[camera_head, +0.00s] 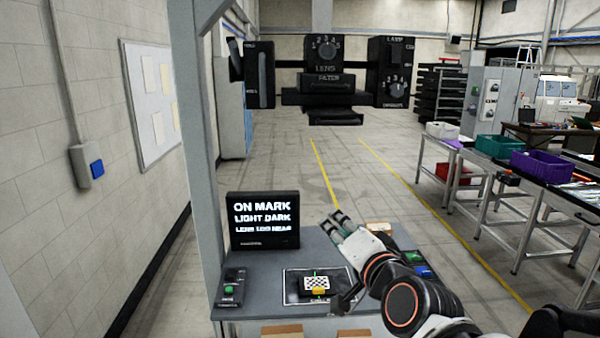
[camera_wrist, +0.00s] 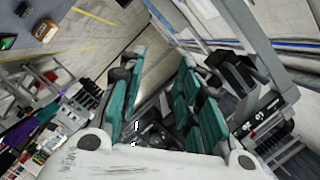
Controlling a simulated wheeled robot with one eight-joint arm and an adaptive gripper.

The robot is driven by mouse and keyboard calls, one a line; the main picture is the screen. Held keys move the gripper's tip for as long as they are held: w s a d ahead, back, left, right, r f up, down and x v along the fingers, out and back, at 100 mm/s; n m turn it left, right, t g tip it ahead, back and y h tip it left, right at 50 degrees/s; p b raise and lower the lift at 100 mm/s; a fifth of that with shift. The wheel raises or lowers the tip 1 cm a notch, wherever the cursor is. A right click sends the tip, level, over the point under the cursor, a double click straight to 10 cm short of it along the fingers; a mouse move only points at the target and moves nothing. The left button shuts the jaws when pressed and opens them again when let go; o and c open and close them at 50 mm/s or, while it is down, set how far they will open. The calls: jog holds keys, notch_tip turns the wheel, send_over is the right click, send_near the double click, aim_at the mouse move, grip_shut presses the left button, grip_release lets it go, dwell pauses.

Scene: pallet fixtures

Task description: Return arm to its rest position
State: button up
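My arm reaches in from the lower right of the head view, raised over the right side of a grey table (camera_head: 262,262). My gripper (camera_head: 337,219) is above the table's back right part, pointing up and to the left, apart from the things on the table. In the wrist view its two teal-padded fingers (camera_wrist: 160,75) stand apart with nothing held between them. Part of the table behind my arm is hidden.
A black display (camera_head: 264,221) reading "ON MARK, LIGHT DARK" stands at the table's back left. A checkered target (camera_head: 316,284) lies on a mat, with a green-button box (camera_head: 231,288) to its left. A grey post (camera_head: 193,120) rises at left. Workbenches (camera_head: 515,185) stand right.

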jog(key=s+d+f+n+g+h+b, duration=0.1)
jog(key=s+d+f+n+g+b, duration=0.2)
jog(key=f, duration=0.7)
jog(key=s+d+f+n+g+h+b, duration=0.1)
jog(key=s+d+f+n+g+b, duration=0.2)
jog(key=s+f+b, duration=0.5)
jog(key=s+d+f+n+g+h+b, duration=0.1)
jog(key=s+d+f+n+g+b, duration=0.2)
jog(key=f, duration=1.1)
jog(key=s+b, duration=0.3)
jog(key=shift+s+h, duration=0.2)
jog(key=shift+h, duration=0.1)
